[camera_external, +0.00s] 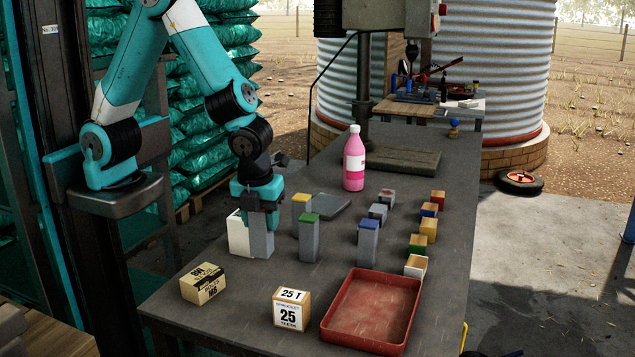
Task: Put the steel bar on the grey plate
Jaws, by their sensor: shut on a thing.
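My gripper (262,222) points down at the left of the table and is shut on an upright grey steel bar (261,243). The gripper hides the bar's top. The bar's foot is at or very near the table top; I cannot tell whether it touches. The grey plate (334,207), a flat dark grey square, lies on the table to the right of my gripper, behind the green-topped bar. Nothing is seen on its visible part.
A white block (237,236) stands close left of the held bar. Two labelled boxes (202,284) (291,308) and a red tray (372,312) are at the front. A pink bottle (354,160) stands behind the plate. Small blocks (428,230) line the right side.

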